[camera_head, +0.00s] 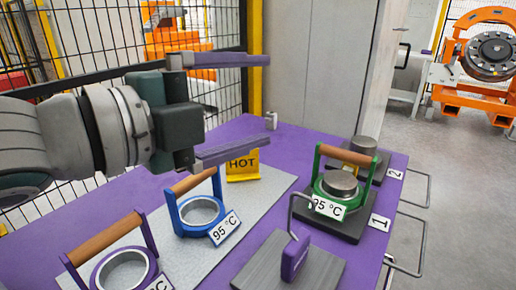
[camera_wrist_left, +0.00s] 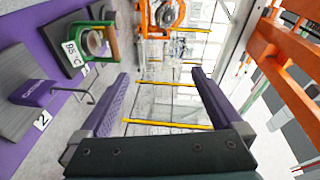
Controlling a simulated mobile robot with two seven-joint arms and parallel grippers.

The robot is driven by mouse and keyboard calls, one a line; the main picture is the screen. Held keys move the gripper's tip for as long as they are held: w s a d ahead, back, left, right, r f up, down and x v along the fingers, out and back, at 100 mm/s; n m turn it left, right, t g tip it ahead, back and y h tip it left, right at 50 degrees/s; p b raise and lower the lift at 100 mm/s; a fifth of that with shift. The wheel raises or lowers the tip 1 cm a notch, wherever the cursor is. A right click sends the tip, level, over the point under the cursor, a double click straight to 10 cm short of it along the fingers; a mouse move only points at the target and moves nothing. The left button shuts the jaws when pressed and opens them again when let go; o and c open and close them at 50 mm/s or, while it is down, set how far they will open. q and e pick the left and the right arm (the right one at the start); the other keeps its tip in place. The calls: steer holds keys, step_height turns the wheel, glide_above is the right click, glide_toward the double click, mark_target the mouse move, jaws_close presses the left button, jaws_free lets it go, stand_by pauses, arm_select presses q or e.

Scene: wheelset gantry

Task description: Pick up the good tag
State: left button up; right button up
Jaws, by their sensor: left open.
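My left gripper (camera_head: 270,101) is open and empty, held in the air above the purple table. Its two purple fingers point right in the head view and also frame the left wrist view (camera_wrist_left: 158,76). A small purple tag (camera_head: 294,257) with a bent metal hook stands at a grey block near the table's front right. It also shows at the left of the left wrist view (camera_wrist_left: 36,93). Its lettering is too small to read surely, so I cannot confirm that it is the good tag. The gripper is apart from it, higher and farther back. My right gripper is not in view.
A blue ring (camera_head: 202,212) and a purple ring (camera_head: 124,270), both with wooden handles, stand on a grey plate. A green handled ring (camera_head: 343,187) stands at the right. A black mesh fence (camera_head: 100,40) is behind.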

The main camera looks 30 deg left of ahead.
arm_select(q)
steer(key=s+d+f+m+g+h+b, duration=0.25)
steer(key=m+g+h+b, duration=0.3)
steer(key=m, duration=0.65)
steer(key=s+d+f+m+g+h+b, duration=0.15)
steer(key=s+m+g+h+b, duration=0.3)
steer(key=m, duration=0.75)
steer(key=s+a+f+m+g+y+b, duration=0.2)
steer(key=s+a+f+m+g+b, duration=0.5)
steer(key=m, duration=0.4)
steer(key=shift+g, duration=0.3)
steer(key=shift+s+d+f, duration=0.4)
steer(key=shift+d+f, duration=0.65)
steer(key=shift+f, duration=0.55)
steer(key=shift+s+d+f, duration=0.35)
steer(key=shift+d+f, duration=0.65)
steer(key=shift+f, duration=0.6)
steer(key=shift+s+d+f, duration=0.4)
steer(key=shift+d+f, duration=0.65)
steer(key=shift+f, duration=0.55)
steer(key=c, duration=1.4)
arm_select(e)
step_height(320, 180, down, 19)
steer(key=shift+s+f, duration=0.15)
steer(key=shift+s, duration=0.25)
arm_select(q)
steer(key=shift+o, duration=0.2)
